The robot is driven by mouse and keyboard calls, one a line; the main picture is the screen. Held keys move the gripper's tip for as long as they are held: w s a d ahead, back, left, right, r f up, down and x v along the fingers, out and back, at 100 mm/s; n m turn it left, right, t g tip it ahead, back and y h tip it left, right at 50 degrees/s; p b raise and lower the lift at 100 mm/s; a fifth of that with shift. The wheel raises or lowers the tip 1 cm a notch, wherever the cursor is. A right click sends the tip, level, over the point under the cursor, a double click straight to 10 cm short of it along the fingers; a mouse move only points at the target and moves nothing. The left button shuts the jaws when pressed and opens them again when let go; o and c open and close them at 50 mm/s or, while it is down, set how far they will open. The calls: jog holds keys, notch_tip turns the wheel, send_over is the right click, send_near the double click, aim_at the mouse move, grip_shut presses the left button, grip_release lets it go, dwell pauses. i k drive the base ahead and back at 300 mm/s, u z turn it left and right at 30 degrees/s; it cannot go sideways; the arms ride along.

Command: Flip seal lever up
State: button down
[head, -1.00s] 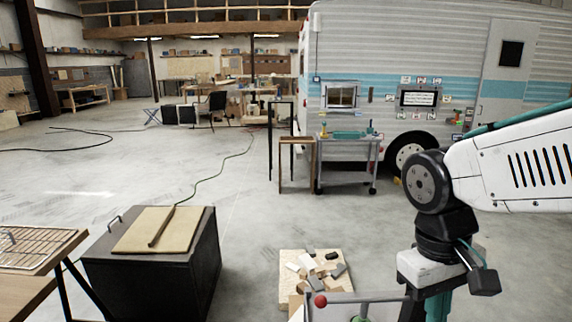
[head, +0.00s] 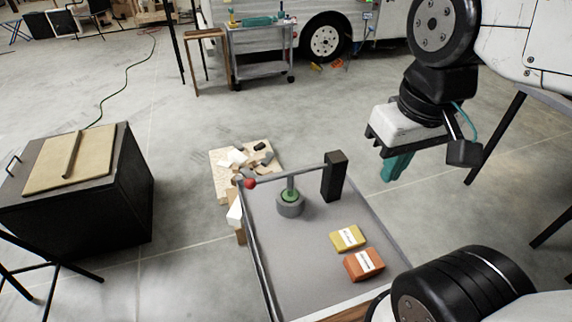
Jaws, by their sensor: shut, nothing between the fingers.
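The seal lever (head: 308,173) is a thin grey bar that lies roughly level, with a red ball knob (head: 249,183) at its left end. Its right end meets a black upright post (head: 335,176). A short rod under the bar's middle comes down to a green seal (head: 290,195) on a round grey base (head: 290,207). My gripper (head: 397,168) has teal fingers, points down and is shut and empty. In the picture it is to the right of the black post, apart from the lever and far from the red knob.
The lever stands on a grey tray-like bench top (head: 318,270) with a raised rim. A yellow packet (head: 347,237) and an orange packet (head: 364,265) lie nearer. A board of loose blocks (head: 225,180) is behind left; a dark cabinet (head: 110,215) stands left.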

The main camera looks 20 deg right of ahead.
aim_at(250, 184)
jog(key=k, duration=0.5)
jog(key=u, duration=2.9)
jog(key=i, duration=0.45)
jog(key=z, duration=2.35)
